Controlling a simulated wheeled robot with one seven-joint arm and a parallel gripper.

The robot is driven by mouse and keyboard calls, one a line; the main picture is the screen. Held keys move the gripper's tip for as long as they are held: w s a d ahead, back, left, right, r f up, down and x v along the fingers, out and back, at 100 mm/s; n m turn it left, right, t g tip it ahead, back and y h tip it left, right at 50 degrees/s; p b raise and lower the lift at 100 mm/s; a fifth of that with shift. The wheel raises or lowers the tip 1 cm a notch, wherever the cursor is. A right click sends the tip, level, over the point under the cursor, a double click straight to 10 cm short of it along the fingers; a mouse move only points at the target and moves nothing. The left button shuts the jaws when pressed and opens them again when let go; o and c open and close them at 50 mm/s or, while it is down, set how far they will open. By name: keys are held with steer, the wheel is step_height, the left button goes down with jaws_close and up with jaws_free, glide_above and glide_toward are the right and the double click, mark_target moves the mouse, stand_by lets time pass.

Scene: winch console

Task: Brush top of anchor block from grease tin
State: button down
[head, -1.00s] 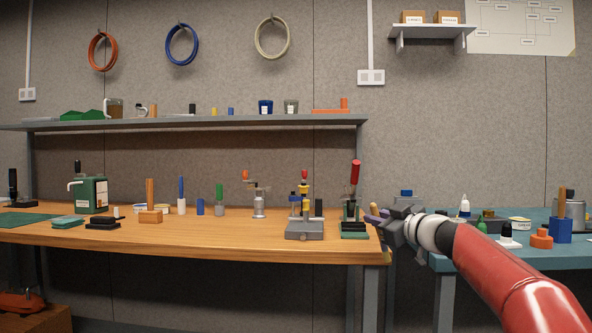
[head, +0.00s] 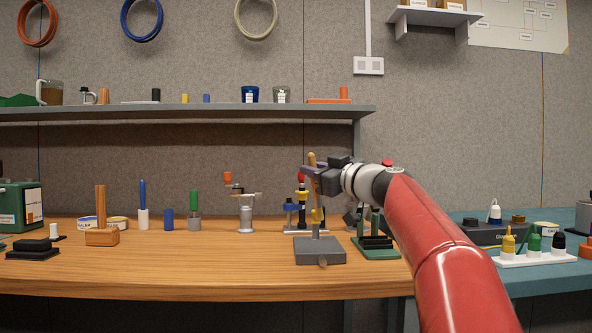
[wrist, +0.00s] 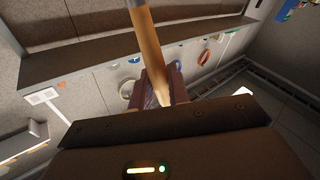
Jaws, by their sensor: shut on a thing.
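My gripper (head: 316,178) is shut on a brush (head: 312,160) with a wooden handle. The handle also crosses the wrist view (wrist: 148,50) between the jaws. I cannot tell whether the bristles touch the block's top.
A green-based lever clamp (head: 376,246) stands close right of the block, under my arm. A blue and yellow fixture (head: 292,214) stands just behind. A metal tool with an orange knob (head: 245,212) is at left. The wooden bench front (head: 200,272) is clear.

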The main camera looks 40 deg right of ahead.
steer(key=shift+s+f+b, duration=0.1)
steer(key=shift+f+b, duration=1.55)
steer(key=shift+f, duration=1.2)
steer(key=shift+f+b, duration=0.6)
steer(key=shift+b, duration=0.45)
steer(key=shift+w+a+b, duration=0.25)
steer(key=shift+a+b, duration=0.65)
steer(key=shift+a, duration=0.15)
steer(key=shift+d, duration=0.1)
